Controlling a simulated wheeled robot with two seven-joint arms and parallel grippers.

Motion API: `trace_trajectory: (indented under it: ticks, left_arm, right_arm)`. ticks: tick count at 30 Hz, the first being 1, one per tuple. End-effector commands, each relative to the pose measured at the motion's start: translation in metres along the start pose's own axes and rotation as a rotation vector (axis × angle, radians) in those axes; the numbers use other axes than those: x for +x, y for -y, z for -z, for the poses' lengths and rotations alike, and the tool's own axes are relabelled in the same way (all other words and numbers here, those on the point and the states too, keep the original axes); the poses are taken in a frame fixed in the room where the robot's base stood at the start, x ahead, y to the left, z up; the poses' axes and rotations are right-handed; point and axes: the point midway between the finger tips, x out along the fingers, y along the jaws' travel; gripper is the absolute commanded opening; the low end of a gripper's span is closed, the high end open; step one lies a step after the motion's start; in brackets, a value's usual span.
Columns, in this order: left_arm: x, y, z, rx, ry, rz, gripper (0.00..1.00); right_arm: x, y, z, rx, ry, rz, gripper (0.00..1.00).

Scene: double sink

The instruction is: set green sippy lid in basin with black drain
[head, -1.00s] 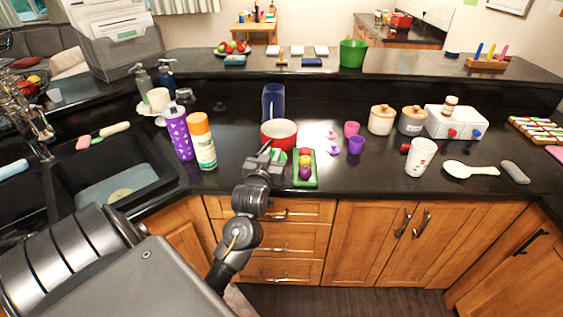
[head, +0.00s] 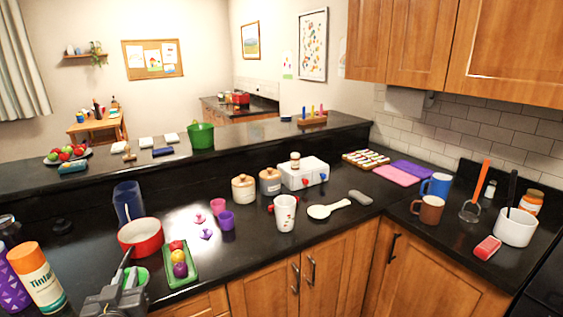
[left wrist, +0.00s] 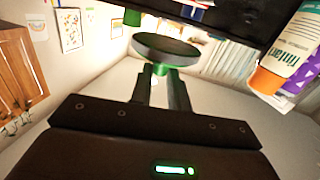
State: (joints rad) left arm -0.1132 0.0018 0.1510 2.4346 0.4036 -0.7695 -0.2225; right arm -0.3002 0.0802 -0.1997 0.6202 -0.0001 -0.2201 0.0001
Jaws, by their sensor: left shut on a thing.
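My left gripper (head: 127,282) is at the bottom left of the head view, in front of the red pot and beside the green tray. It is shut on the green sippy lid (head: 140,275), which is partly hidden by the fingers. In the left wrist view the lid (left wrist: 165,50) shows as a dark green disc at the tips of the fingers (left wrist: 161,84). My right gripper is not in view.
A red pot (head: 141,236), a green tray (head: 183,277) with toy fruit, an orange-capped bottle (head: 38,280) and a purple bottle (head: 12,292) stand close around the gripper. A white cup (head: 285,214) and spoon rest (head: 322,210) lie farther right on the black counter.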

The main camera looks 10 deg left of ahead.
Motion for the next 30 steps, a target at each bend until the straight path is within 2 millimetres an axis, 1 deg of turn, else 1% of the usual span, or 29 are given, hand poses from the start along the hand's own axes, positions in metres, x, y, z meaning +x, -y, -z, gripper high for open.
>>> trace_trajectory:
  ticks: [2,5,6,9,12,15,19,29,30]
  left_arm:
    - [-0.002,-0.019,0.001,-0.004,-0.005,-0.048,0.00]
    - [-0.010,-0.056,0.001,-0.003,-0.010,-0.140,0.00]
    - [-0.014,-0.071,0.000,0.000,-0.010,-0.181,0.00]
    - [-0.029,-0.109,-0.003,0.007,-0.009,-0.282,0.00]
    - [-0.044,-0.137,-0.007,0.017,-0.004,-0.363,0.00]
    - [-0.054,-0.154,-0.011,0.027,0.001,-0.414,0.00]
    - [-0.060,-0.162,-0.014,0.036,0.006,-0.440,0.00]
    - [-0.059,-0.161,-0.013,0.032,0.004,-0.434,0.00]
    - [-0.056,-0.157,-0.011,0.029,0.002,-0.422,0.00]
  right_arm:
    - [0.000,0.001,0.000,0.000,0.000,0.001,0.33]
    - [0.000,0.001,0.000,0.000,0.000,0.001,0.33]
    - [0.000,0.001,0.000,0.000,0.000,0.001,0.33]
    - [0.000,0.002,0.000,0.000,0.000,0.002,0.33]
    - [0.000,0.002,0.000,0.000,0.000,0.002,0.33]
    - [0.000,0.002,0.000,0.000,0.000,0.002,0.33]
    - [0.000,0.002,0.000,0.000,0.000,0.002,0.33]
    - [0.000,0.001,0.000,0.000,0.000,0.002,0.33]
    - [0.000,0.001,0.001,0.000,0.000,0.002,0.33]
